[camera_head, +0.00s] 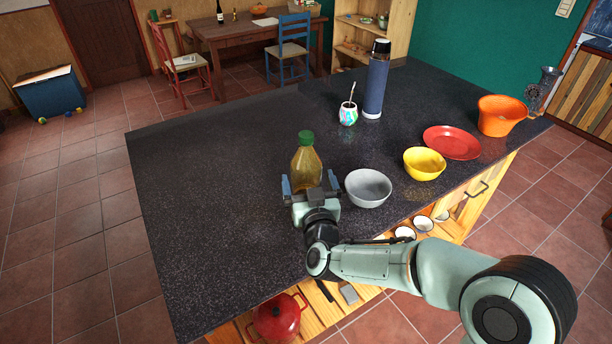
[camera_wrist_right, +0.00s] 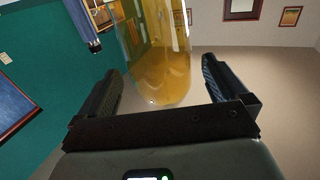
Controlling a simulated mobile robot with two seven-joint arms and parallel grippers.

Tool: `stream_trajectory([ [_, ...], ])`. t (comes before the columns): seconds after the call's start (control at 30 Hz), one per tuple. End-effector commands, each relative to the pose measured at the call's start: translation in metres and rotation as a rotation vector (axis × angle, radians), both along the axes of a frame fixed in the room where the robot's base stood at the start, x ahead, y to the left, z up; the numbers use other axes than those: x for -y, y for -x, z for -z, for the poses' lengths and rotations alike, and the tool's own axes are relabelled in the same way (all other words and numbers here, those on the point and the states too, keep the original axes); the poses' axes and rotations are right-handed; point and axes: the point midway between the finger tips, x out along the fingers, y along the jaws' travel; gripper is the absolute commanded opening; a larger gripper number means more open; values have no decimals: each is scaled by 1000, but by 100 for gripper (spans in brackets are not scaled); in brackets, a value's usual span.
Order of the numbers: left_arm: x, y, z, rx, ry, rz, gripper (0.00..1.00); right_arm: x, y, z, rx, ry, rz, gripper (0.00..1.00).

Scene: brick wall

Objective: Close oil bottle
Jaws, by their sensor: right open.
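The oil bottle (camera_head: 306,168), clear with yellow oil, stands upright on the dark counter (camera_head: 200,180). A green cap (camera_head: 306,137) sits at the top of its neck; I cannot tell how tightly it is seated. My right gripper (camera_head: 309,184) is open at the near side of the bottle's lower body, one finger toward each side. In the right wrist view the bottle (camera_wrist_right: 157,65) shows between the spread fingers, with gaps on both sides. Its cap is out of that view. My left gripper is not in view.
A grey bowl (camera_head: 368,188) stands close to the right of my gripper. A yellow bowl (camera_head: 424,163), red plate (camera_head: 452,142) and orange pot (camera_head: 500,115) are farther right. A blue flask (camera_head: 376,82) and patterned cup (camera_head: 348,113) stand behind. The counter's left side is clear.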

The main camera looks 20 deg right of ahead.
Motion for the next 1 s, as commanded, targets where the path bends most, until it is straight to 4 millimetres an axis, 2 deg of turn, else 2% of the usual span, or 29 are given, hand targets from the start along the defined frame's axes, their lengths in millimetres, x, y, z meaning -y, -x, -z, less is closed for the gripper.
stream_trajectory([
  [0.03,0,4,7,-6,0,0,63,-4,13,3,1,-2,-4,100],
  [0.2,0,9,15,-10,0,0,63,-13,48,2,1,-2,-3,100],
  [0.4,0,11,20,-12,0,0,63,-19,74,1,1,-1,-1,100],
  [0.57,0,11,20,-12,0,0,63,-21,81,1,0,0,-2,100],
  [1.0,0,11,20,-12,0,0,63,-21,81,1,0,0,-1,100],
])
